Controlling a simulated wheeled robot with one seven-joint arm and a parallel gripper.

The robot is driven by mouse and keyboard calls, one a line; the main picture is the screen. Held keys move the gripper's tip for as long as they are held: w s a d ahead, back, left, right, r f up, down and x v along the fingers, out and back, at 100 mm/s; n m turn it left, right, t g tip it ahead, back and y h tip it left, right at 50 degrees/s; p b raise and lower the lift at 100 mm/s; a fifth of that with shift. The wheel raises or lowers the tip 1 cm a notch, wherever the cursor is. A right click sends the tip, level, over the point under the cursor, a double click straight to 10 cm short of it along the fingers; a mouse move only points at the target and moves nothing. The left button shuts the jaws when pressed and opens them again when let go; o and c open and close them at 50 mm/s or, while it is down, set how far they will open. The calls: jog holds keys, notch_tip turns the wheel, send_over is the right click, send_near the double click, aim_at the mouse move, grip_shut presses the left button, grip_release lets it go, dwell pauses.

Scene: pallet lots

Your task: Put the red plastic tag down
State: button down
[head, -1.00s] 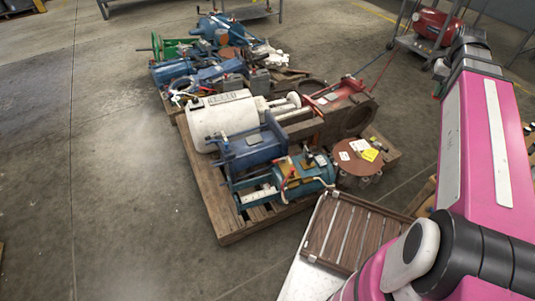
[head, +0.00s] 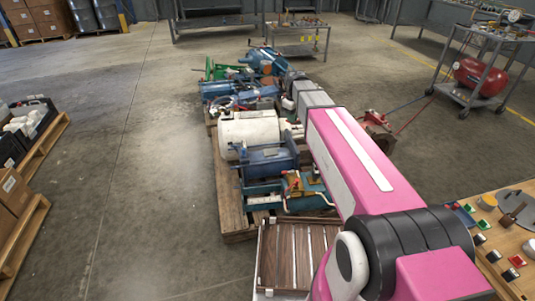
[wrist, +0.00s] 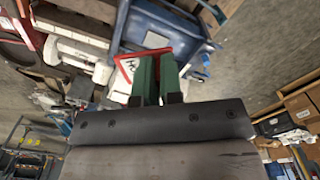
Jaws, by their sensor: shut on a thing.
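The red plastic tag (wrist: 124,68) shows in the wrist view, red with a white label and dark marks on it. My gripper (wrist: 157,60) has green fingers close together, shut on the tag, which sticks out to the left and beyond the fingertips. The fingers hide part of the tag. Machinery on the pallet lies behind the tag in this view. I cannot tell how far apart they are. In the head view my arm reaches out over the pallet's right side, and neither the tag nor the fingers can be made out.
A wooden pallet (head: 238,226) carries a white cylinder (head: 247,130), a blue motor frame (head: 264,158) and other machine parts. A slatted wooden tray (head: 262,255) is close in front. A workbench (head: 507,238) with small parts stands at right. Open concrete floor lies left.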

jog(key=w+a+f+n, duration=0.4)
jog(key=a+f+n, duration=0.7)
jog(key=a+f, duration=0.6)
send_over(272, 153)
notch_tip(272, 153, down, 8)
jog(key=shift+f, duration=2)
jog(key=shift+f, duration=0.1)
jog(key=c, duration=1.3)
grip_release()
